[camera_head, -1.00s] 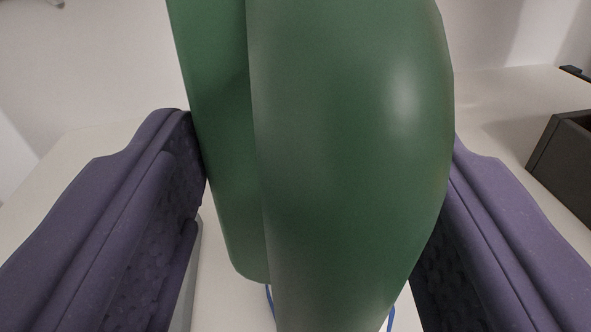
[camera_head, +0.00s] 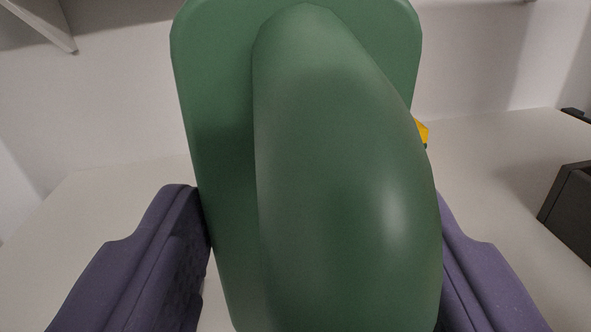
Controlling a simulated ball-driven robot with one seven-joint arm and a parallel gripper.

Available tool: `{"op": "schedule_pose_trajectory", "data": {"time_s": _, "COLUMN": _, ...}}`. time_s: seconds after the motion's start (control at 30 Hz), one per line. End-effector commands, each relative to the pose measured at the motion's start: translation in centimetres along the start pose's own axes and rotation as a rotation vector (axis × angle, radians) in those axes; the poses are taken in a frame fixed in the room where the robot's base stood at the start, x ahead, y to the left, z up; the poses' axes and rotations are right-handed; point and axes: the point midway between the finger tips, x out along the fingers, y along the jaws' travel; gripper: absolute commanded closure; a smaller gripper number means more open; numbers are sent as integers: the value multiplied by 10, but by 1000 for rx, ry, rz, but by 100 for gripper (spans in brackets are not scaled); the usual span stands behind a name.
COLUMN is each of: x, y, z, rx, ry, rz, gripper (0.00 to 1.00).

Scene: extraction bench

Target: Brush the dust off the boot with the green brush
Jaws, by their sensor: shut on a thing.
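The green brush (camera_head: 340,180) fills the middle of the view, close to the camera. Its flat green back and rounded handle show; no bristles are visible. My gripper (camera_head: 322,240) has a purple finger on each side of the brush and is shut on it. The brush stands above a pale bench top. I cannot make out the boot; the brush hides much of the middle of the bench.
The pale bench top (camera_head: 95,225) shows bare at the left. A dark open box (camera_head: 572,205) stands at the right edge. A small yellow thing (camera_head: 422,131) peeks out behind the brush. A shelf corner (camera_head: 45,20) hangs at the upper left against the wall.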

Motion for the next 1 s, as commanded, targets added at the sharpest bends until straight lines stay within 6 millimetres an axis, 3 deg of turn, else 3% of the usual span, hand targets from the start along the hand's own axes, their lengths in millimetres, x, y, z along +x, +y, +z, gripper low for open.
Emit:
{"op": "schedule_pose_trajectory", "data": {"time_s": 0.43, "x": 50, "y": -9, "z": 0, "rx": 0, "ry": 3, "rz": -34, "gripper": 84}}
{"op": "schedule_pose_trajectory", "data": {"time_s": 1.0, "x": 59, "y": -11, "z": 0, "rx": 0, "ry": 3, "rz": -39, "gripper": 84}}
